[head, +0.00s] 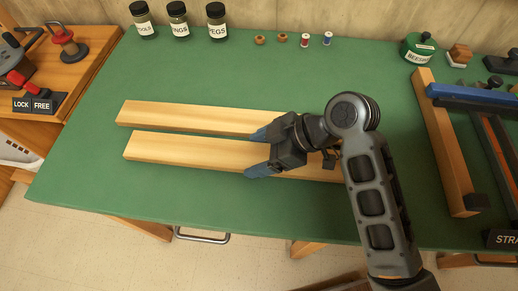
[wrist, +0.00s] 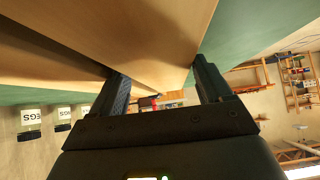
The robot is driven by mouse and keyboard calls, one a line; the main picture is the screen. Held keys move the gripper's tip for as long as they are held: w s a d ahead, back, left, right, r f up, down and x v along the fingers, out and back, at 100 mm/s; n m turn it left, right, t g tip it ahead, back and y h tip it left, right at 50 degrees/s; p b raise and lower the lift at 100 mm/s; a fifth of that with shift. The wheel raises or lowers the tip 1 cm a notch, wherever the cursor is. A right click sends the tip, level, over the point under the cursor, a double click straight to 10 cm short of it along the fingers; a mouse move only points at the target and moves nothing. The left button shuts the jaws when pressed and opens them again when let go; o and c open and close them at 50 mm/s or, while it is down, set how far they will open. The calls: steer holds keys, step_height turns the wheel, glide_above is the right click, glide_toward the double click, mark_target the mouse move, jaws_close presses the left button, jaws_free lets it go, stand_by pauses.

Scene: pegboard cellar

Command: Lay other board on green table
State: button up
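Two long pale wooden boards lie side by side on the green table (head: 300,82), with a narrow green gap between them. The far board (head: 190,116) and the near board (head: 190,150) both run left to right. My gripper (head: 260,152) is over the near board, with one blue finger at each long side. In the wrist view my gripper (wrist: 160,88) straddles a board (wrist: 165,35), and a small gap shows beside the right finger. The fingers look open; any contact on the left is unclear.
Labelled jars (head: 178,20) and small spools (head: 305,41) stand along the back. A green tin (head: 417,50) is at back right. A wooden bar (head: 444,145) and clamps (head: 480,97) fill the right end. Left is a side bench (head: 75,72). The table front left is clear.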

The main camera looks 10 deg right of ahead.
steer(key=shift+o, duration=0.4)
steer(key=shift+r, duration=0.15)
steer(key=v, duration=1.1)
steer(key=shift+s+d+r, duration=0.1)
steer(key=shift+d+r, duration=0.25)
stand_by(0.8)
